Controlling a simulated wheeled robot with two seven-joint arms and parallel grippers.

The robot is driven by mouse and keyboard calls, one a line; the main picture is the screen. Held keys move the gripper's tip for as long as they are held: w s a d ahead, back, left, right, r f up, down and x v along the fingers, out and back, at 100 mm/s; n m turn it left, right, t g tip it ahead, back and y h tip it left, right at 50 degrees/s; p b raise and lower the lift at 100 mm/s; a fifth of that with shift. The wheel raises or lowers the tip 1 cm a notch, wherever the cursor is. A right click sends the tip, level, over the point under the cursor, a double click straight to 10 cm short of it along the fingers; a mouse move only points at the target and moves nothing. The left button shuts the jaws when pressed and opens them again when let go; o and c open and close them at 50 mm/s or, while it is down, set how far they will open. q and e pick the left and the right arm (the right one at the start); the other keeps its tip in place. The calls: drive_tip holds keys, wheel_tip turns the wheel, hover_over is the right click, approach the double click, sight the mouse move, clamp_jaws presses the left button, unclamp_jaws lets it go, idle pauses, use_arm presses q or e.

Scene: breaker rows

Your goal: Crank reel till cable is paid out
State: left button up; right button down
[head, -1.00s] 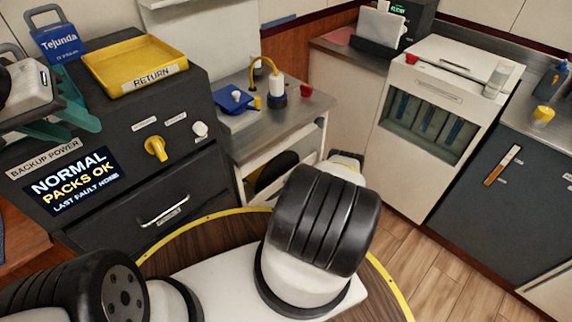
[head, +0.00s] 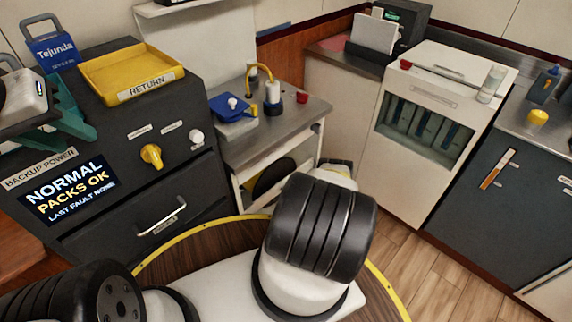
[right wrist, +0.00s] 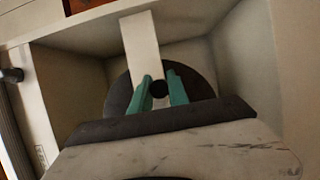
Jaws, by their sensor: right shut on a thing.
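In the right wrist view, the teal fingers of my right gripper (right wrist: 160,92) are closed around a small black crank knob (right wrist: 159,89). A pale crank arm (right wrist: 140,40) runs up from the knob, in front of a dark round reel (right wrist: 200,82) inside a white-walled bay. In the head view a dark part of the reel (head: 266,178) shows in the white cart's opening; my right arm hides the knob and right gripper.
The dark backup power cabinet (head: 120,200) has a yellow return tray (head: 125,72) on top and a screen reading normal, packs OK. A metal counter (head: 285,120) holds a blue item (head: 232,108). A white cabinet (head: 400,190) stands right, with open wooden floor in front.

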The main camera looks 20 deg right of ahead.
drive_tip(key=c, duration=1.3)
unclamp_jaws()
drive_tip(key=shift+o, duration=0.2)
drive_tip(key=s, duration=0.7)
drive_tip(key=shift+s+a, duration=0.2)
drive_tip(key=shift+s, duration=0.15)
